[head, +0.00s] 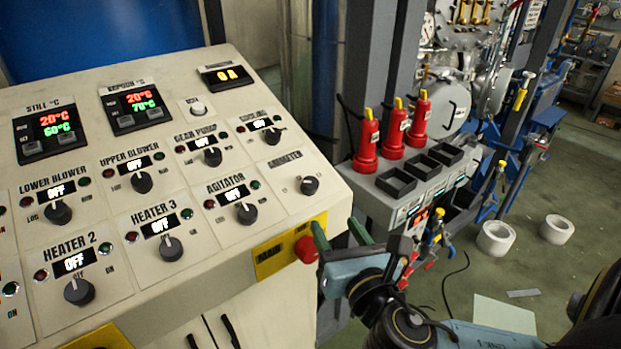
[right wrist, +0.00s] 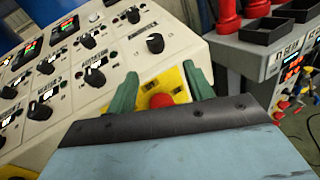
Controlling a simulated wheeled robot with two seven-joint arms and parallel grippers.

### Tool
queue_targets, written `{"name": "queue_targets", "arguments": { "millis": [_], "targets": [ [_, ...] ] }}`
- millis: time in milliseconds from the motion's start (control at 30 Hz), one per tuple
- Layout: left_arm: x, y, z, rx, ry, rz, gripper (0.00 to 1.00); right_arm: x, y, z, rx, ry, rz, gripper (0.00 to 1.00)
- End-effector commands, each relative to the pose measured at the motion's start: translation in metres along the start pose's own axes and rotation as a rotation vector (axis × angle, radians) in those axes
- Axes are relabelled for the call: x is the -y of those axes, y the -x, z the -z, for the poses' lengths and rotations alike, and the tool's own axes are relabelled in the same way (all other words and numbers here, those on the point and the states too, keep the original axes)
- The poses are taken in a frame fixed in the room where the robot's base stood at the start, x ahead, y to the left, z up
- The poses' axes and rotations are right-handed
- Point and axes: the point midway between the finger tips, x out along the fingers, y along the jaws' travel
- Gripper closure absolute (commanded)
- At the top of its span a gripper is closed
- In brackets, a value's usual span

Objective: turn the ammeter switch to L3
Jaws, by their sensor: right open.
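The ammeter switch (head: 309,185) is a black round knob at the right end of the slanted control panel (head: 330,203), under the label "AMMETER". It also shows in the right wrist view (right wrist: 155,43), beyond the fingers; its exact setting is too small to read. My right gripper (head: 340,238) is open and empty, with green fingers, just off the panel's right front edge, below and to the right of the ammeter switch and apart from it. In the right wrist view its two fingers (right wrist: 162,92) stand either side of a red button (right wrist: 161,100). My left gripper is not in view.
The red button sits on a yellow plate (head: 272,258) on the panel's front face, close to my right gripper. Other knobs, such as the agitator knob (head: 246,213), lie left of the ammeter. Red bottles (head: 367,140) and black trays (head: 396,181) stand on a cabinet at right.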

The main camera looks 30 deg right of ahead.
Motion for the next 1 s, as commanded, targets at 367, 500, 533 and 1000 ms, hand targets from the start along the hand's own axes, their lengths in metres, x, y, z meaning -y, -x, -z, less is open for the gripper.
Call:
{"name": "queue_targets", "arguments": {
  "millis": [367,500,533,1000],
  "targets": [
    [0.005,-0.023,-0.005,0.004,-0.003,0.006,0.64,-0.004,-0.027,-0.008,0.045,0.085,-0.024,0.48],
    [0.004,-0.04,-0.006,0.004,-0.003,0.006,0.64,-0.005,-0.041,-0.006,0.044,0.083,-0.023,0.48],
    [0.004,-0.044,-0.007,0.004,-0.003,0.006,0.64,-0.005,-0.044,-0.006,0.043,0.082,-0.023,0.48],
    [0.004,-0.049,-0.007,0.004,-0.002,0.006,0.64,-0.007,-0.12,-0.014,0.037,0.084,-0.022,0.48]
  ]
}}
